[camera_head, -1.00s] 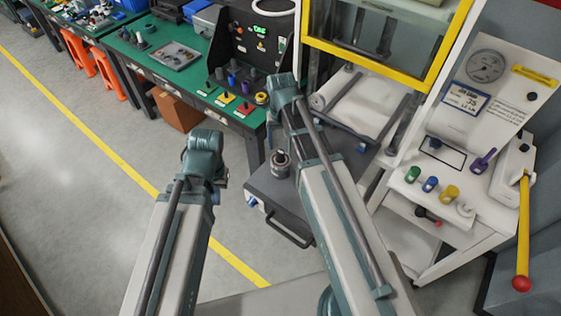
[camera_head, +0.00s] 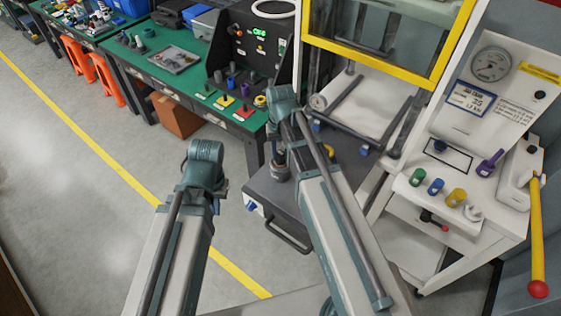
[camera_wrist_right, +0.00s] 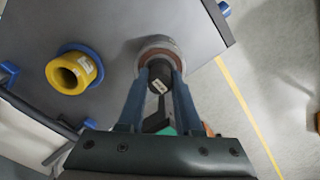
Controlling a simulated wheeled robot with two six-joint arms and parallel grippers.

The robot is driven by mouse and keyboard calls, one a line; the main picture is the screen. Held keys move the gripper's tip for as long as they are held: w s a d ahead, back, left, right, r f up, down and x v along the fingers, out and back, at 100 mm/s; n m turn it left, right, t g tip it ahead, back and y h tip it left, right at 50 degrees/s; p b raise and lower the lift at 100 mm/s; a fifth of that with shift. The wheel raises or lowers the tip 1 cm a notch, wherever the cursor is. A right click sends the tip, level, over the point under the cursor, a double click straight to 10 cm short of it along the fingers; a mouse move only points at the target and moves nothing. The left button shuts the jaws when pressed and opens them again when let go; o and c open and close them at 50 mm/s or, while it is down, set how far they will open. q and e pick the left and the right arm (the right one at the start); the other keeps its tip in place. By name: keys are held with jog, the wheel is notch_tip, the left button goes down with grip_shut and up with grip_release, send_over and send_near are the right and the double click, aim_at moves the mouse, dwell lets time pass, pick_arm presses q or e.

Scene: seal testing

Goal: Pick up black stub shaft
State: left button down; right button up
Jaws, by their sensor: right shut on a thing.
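The black stub shaft (camera_wrist_right: 160,80) shows in the right wrist view, upright, seen from above, with a pale label on its top. Its lower end is at a round grey base with a reddish-brown ring (camera_wrist_right: 158,52). I cannot tell whether it sits in the base or just above it. My right gripper (camera_wrist_right: 161,84) is shut on the shaft, one blue finger on each side. In the head view the grey base (camera_head: 281,172) stands on the dark cart top beside my right arm. My left gripper does not show; only its arm does.
A yellow hollow cylinder with a blue flange (camera_wrist_right: 74,72) stands on the dark cart top (camera_wrist_right: 112,25), left of the base. A white test machine (camera_head: 465,170) stands at the right. A green workbench (camera_head: 180,60) with several parts is behind. Open floor lies left.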

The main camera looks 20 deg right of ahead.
grip_shut()
dwell(0.8)
jog(key=shift+r, duration=0.15)
dwell(0.3)
